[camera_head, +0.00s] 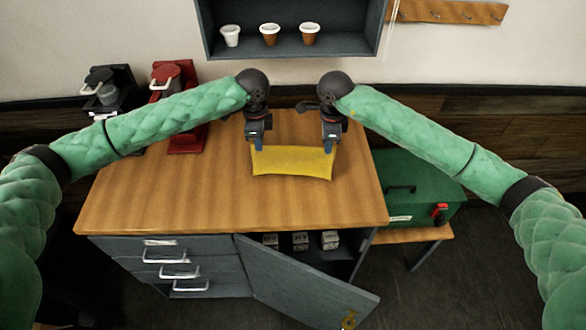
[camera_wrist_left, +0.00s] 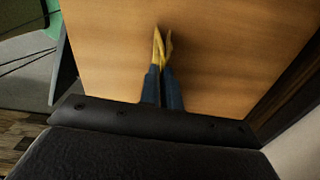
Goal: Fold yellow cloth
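The yellow cloth (camera_head: 292,162) hangs or stands spread between my two grippers over the wooden tabletop (camera_head: 200,195). My left gripper (camera_head: 257,147) is at its upper left corner and my right gripper (camera_head: 328,146) at its upper right corner. In the left wrist view the blue fingers of my left gripper (camera_wrist_left: 162,75) are close together, with a strip of the yellow cloth (camera_wrist_left: 160,45) pinched at their tips. The right fingertips are small in the head view but appear shut on the cloth's corner. Whether the cloth's lower edge touches the table cannot be told.
A red brewer (camera_head: 185,138) and a black brewer (camera_head: 103,90) stand at the back left. A shelf (camera_head: 290,45) with three cups is on the wall. A green box (camera_head: 415,185) stands right of the table. The cabinet door (camera_head: 305,280) below hangs open. The front tabletop is clear.

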